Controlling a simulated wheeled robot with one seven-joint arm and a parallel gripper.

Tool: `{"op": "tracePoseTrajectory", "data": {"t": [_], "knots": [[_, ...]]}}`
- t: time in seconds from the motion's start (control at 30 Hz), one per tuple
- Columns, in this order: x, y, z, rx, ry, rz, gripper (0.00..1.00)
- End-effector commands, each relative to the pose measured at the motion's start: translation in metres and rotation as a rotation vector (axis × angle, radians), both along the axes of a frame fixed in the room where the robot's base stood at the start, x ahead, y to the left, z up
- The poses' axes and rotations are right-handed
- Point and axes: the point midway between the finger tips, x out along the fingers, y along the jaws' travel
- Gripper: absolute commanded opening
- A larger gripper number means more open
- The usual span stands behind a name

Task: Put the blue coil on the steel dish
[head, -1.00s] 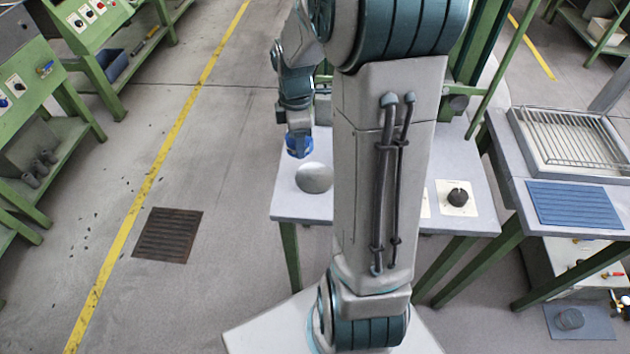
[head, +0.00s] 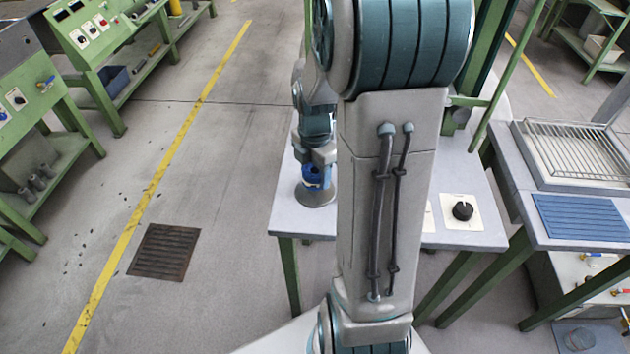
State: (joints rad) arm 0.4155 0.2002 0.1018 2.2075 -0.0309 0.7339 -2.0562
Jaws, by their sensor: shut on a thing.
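The blue coil (head: 314,182) is at the end of my gripper (head: 316,172), which is shut on it. The coil is low over the steel dish (head: 316,197), a round grey dish on the left part of the pale table (head: 287,222). The coil hides the middle of the dish; only its near and side rim shows. I cannot tell whether the coil touches the dish. My own arm hides the table just right of the dish.
A black knob on a cream plate (head: 462,210) is on the table's right side. Further right, a second table bears a blue ribbed mat (head: 580,217) and a wire rack in a tray (head: 580,150). Green posts rise behind the table.

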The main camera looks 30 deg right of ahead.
Motion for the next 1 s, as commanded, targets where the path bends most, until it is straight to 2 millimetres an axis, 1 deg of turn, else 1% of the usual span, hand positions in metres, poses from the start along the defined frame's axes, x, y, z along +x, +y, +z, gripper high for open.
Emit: {"op": "tracePoseTrajectory", "data": {"t": [0.03, 0.1, 0.2, 0.5, 0.63, 0.67, 0.7, 0.73, 1.0], "knots": [[-0.001, 0.0, -0.009, 0.001, 0.004, 0.0, 0.28], [-0.001, 0.001, -0.02, 0.002, 0.005, 0.0, 0.28], [0.0, 0.001, -0.031, 0.001, 0.003, 0.0, 0.28], [0.0, 0.0, -0.033, 0.001, 0.0, -0.001, 0.28], [0.0, 0.0, -0.038, 0.001, 0.001, -0.002, 0.28], [0.0, 0.0, -0.036, 0.001, 0.001, -0.002, 0.62], [0.0, 0.0, -0.036, 0.001, 0.001, -0.001, 0.73], [0.0, 0.0, -0.036, 0.001, 0.001, -0.001, 0.75], [0.0, 0.0, -0.035, 0.001, 0.001, -0.001, 0.75]]}}
